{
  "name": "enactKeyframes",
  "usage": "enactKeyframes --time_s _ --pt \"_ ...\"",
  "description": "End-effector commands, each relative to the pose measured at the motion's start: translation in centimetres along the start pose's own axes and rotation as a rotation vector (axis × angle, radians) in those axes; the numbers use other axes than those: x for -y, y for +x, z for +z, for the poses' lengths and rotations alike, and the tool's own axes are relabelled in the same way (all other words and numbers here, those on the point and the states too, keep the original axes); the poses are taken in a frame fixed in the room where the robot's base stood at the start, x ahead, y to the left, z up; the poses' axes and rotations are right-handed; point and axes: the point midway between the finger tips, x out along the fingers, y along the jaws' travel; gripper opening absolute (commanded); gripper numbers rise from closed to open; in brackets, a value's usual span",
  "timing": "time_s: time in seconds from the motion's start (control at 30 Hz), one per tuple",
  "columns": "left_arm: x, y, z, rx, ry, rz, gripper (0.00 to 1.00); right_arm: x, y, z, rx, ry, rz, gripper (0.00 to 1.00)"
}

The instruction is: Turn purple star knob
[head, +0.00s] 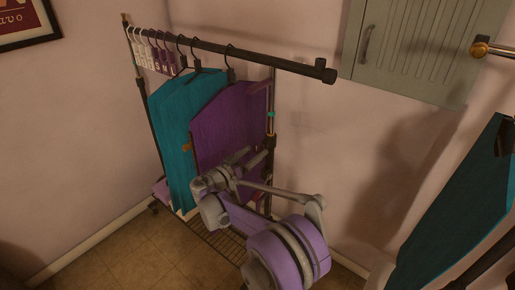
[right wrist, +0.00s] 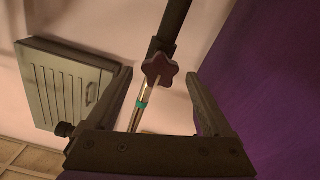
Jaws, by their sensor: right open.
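The purple star knob (right wrist: 162,68) shows in the right wrist view as a dark, star-shaped knob on the rack's upright post (right wrist: 168,30), where the dark tube meets a chrome section. My right gripper (right wrist: 158,78) is open, with the knob between its finger ends in that picture. I cannot tell whether a finger touches it. In the head view my right gripper (head: 257,154) reaches toward the rack's right post, in front of the purple garment (head: 228,118). I cannot make out the knob there. My left gripper is not in view.
The purple garment (right wrist: 262,75) fills the right side of the wrist view, close beside one finger. A teal garment (head: 172,125) and labelled hangers (head: 150,55) hang on the rack's bar (head: 235,52). A grey cabinet (head: 415,45) is on the wall.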

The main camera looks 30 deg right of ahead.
Motion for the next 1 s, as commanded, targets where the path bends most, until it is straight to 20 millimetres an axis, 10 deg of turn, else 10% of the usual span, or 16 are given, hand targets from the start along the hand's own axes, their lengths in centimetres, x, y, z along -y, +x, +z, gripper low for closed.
enactKeyframes --time_s 0.57,1.0 --pt "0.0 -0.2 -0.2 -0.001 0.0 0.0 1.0 0.0 3.0 0.0 0.001 0.0 0.0 0.85" --pt "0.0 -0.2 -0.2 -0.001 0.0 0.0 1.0 0.0 3.0 0.0 0.001 0.0 0.0 0.06"
